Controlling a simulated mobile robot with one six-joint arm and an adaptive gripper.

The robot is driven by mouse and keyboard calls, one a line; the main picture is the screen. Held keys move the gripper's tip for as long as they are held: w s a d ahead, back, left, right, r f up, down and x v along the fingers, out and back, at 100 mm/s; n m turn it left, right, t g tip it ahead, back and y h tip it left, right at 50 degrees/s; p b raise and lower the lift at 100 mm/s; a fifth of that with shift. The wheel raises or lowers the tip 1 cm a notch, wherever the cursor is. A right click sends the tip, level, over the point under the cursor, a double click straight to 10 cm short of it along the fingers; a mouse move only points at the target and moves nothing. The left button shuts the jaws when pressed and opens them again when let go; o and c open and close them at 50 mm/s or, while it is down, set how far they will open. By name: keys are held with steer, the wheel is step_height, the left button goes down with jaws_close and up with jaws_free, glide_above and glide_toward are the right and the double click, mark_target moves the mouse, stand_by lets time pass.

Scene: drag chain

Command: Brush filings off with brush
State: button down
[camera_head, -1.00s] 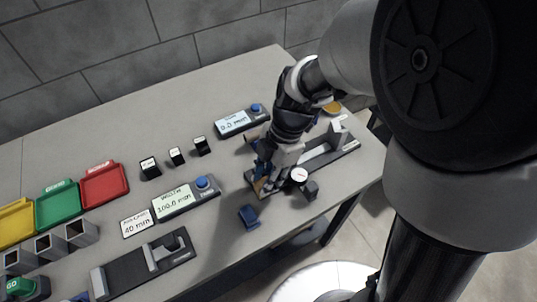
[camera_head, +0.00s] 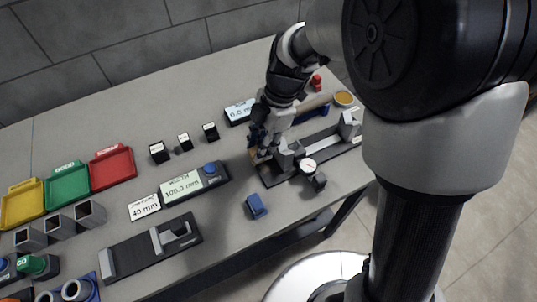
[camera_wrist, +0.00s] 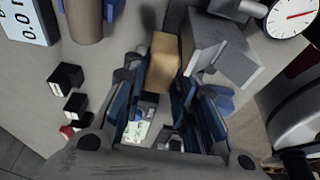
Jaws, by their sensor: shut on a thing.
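My gripper (camera_head: 259,148) is low over the dark measuring fixture (camera_head: 274,177) at the right part of the table. In the wrist view, my gripper (camera_wrist: 160,88) is shut on a tan block-like piece (camera_wrist: 163,60), which looks like the brush. The tan piece is right beside a grey block (camera_wrist: 222,52) of the fixture; I cannot tell whether they touch. In the head view only a sliver of the tan piece shows, and my fingers hide the rest. I cannot make out any filings.
A dial gauge (camera_head: 309,166) stands close on the fixture's right. A tan cylinder (camera_head: 313,103) lies behind it, with an orange-topped pot (camera_head: 343,98). A blue block (camera_head: 256,206) stands in front. Displays, small black blocks, another fixture (camera_head: 150,248) and coloured trays (camera_head: 67,183) fill the left.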

steer(key=shift+w+a, duration=0.15)
steer(key=shift+w, duration=0.25)
steer(key=shift+r, duration=0.1)
steer(key=shift+r+p, duration=1.9)
steer(key=shift+r, duration=1)
step_height(320, 180, up, 3)
steer(key=shift+p, duration=0.9)
